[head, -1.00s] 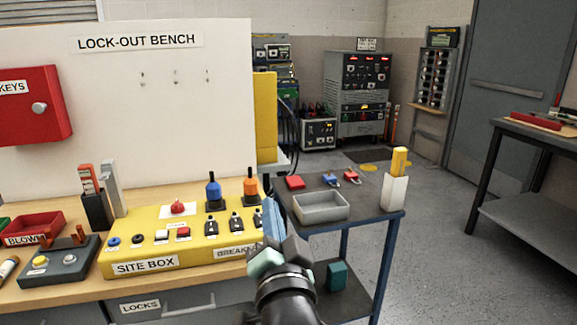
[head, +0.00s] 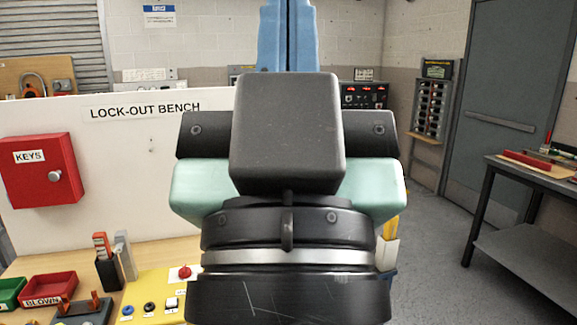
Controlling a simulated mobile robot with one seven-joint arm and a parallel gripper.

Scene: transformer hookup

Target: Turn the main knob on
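My gripper (head: 285,38) rises upright in the middle of the head view, its blue fingers pointing up. Its dark and pale green body and wrist fill the centre and hide much behind them. No knob labelled main can be read. The yellow site box (head: 152,284) on the bench shows only its left part, with a red knob (head: 184,272) and small buttons. The rack panel (head: 365,97) at the back, with red lights, is partly hidden behind my gripper.
The white lock-out board (head: 110,170) stands behind the bench, with a red key cabinet (head: 40,170) on it. Red (head: 47,288) and green (head: 10,293) bins sit at the lower left. A dark table (head: 535,215) stands at right, with open floor (head: 435,270) before it.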

